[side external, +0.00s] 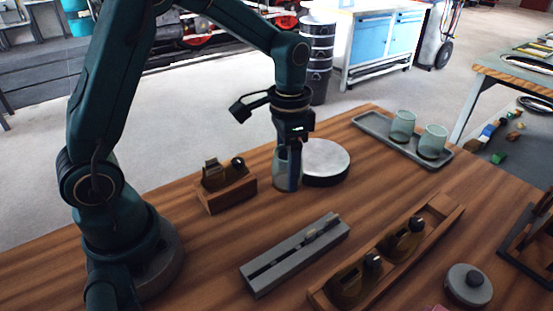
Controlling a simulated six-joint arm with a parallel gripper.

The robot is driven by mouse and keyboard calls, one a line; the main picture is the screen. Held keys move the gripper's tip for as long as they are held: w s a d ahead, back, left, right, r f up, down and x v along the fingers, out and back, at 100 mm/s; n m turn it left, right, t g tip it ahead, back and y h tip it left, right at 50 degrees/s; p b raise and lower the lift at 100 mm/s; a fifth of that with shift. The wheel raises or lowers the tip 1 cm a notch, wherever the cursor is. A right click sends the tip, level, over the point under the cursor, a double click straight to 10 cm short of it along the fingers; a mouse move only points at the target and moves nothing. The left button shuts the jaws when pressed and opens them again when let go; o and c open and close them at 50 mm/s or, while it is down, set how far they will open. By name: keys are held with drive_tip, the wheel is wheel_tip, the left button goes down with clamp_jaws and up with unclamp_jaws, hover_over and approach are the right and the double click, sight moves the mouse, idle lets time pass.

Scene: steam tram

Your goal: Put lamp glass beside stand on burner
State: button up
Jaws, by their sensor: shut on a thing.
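My gripper (291,180) points straight down and is shut on a greenish lamp glass (280,166), with a finger in front of it. The glass is at table level, just left of a round stand (326,158) with a pale top and dark side. I cannot tell whether the glass touches the table. A dark brass burner (215,174) sits on a small wooden block to the left of my gripper. More brass burners (402,243) lie in a long wooden rack at the front right. Two other lamp glasses (402,124) (432,140) stand on a grey tray.
The grey tray (370,124) is at the table's back right. A grey slotted block (272,272) lies in front, left of the wooden rack (447,217). A round grey lidded object (468,284) is at the front right. Bare wood lies between the gripper and slotted block.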

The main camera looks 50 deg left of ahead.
drive_tip(key=s+a+r, duration=0.1)
drive_tip(key=a+r, duration=0.1)
drive_tip(key=a, duration=0.1)
drive_tip(key=s+a+r, duration=0.1)
drive_tip(key=a, duration=0.2)
drive_tip(key=s+a+r, duration=0.2)
drive_tip(key=shift+a+r, duration=0.35)
drive_tip(key=shift+a, duration=0.05)
drive_tip(key=shift+m, duration=0.3)
drive_tip(key=s+r, duration=0.1)
drive_tip(key=s, duration=0.1)
drive_tip(key=s+r, duration=0.1)
drive_tip(key=s, duration=0.1)
drive_tip(key=s+r, duration=0.2)
drive_tip(key=s, duration=0.1)
hover_over(212, 163)
drive_tip(key=shift+a+f, duration=0.1)
drive_tip(key=shift+f, duration=2.05)
drive_tip(key=shift+f, duration=2.6)
drive_tip(key=o, duration=1.4)
drive_tip(key=shift+o, duration=0.2)
